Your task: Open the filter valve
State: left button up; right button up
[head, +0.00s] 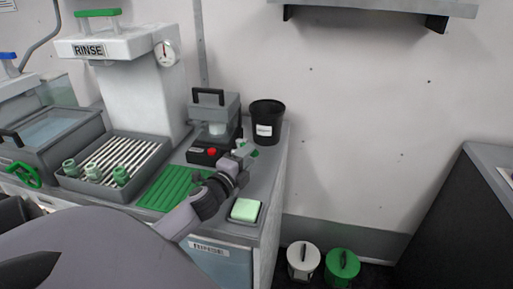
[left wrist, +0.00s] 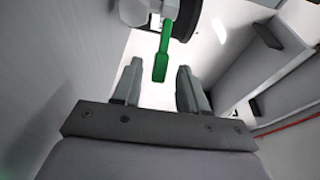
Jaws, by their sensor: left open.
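My left gripper (head: 242,153) reaches over the right end of the counter, by the grey and black filter unit (head: 213,132). In the left wrist view my left gripper (left wrist: 158,82) is open, with a finger on each side. A green lever (left wrist: 163,58) hangs from a pale and dark fitting and shows in the gap between the fingertips. I cannot tell whether the fingers touch it. In the head view only a bit of green (head: 254,153) shows beside the gripper; the rest is hidden behind it. My right gripper is out of view.
A black bin (head: 266,118) stands just behind the gripper. White (head: 303,258) and green (head: 342,264) canisters stand on the floor.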

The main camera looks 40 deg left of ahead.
pick_arm(q)
jog(key=shift+x, duration=2.5)
grip_shut()
